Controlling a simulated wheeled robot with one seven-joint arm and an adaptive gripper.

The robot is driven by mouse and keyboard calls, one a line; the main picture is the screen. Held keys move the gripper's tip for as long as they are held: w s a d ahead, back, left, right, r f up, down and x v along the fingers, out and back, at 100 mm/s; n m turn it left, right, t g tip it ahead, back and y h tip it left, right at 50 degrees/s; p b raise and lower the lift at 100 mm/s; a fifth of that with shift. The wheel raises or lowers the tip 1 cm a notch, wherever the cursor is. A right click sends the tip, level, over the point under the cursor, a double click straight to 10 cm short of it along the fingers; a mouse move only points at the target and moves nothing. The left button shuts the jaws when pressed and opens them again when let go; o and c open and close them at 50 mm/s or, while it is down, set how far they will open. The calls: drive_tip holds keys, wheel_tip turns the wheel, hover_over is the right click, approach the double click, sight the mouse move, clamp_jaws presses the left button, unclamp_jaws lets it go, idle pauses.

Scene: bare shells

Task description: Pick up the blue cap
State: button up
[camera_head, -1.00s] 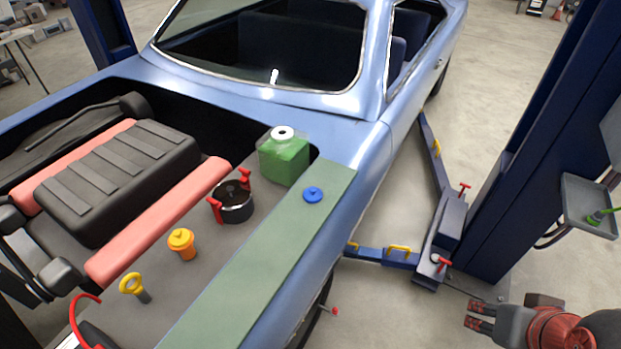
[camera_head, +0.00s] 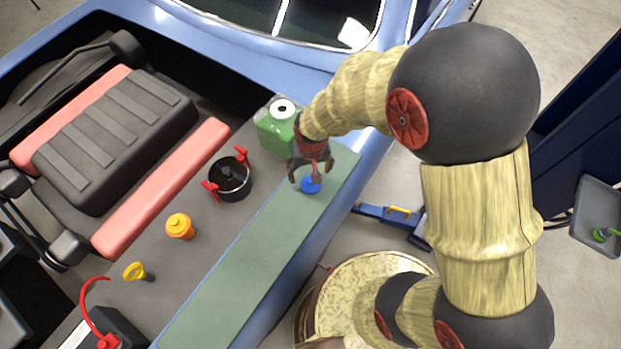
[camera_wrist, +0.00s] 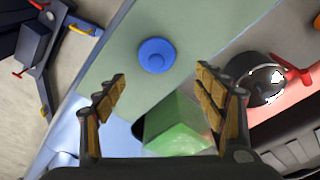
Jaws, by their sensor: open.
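The blue cap (camera_head: 311,186) is a small round disc with a raised knob, lying on the green strip (camera_head: 243,249) along the car's fender. My gripper (camera_head: 308,178) is over the cap in the head view, with its fingers pointing down and partly covering it. In the wrist view the cap (camera_wrist: 156,55) lies ahead of the open fingers (camera_wrist: 163,82), a little beyond their tips. The fingers are spread apart with nothing between them. I cannot tell the exact height of the fingertips above the cap.
A green tank with a white lid (camera_head: 276,126) stands close beside my gripper. A black pot with red handles (camera_head: 231,179), an orange-yellow capped container (camera_head: 180,227) and a yellow ring-handled piece (camera_head: 135,271) stand in the engine bay. The green strip below the cap is clear.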

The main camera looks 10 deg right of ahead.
sight(310, 180)
drive_tip(key=shift+s+f, duration=0.1)
drive_tip(key=shift+f, duration=0.85)
drive_tip(key=shift+w+f, duration=0.25)
drive_tip(key=shift+f, duration=0.35)
drive_tip(key=f, duration=0.4)
drive_tip(key=shift+w+d+f+b, duration=0.25)
drive_tip(key=shift+f+b, duration=0.05)
drive_tip(key=c, duration=0.3)
drive_tip(key=c, duration=0.8)
drive_tip(key=shift+c, duration=0.3)
drive_tip(key=shift+r, duration=0.15)
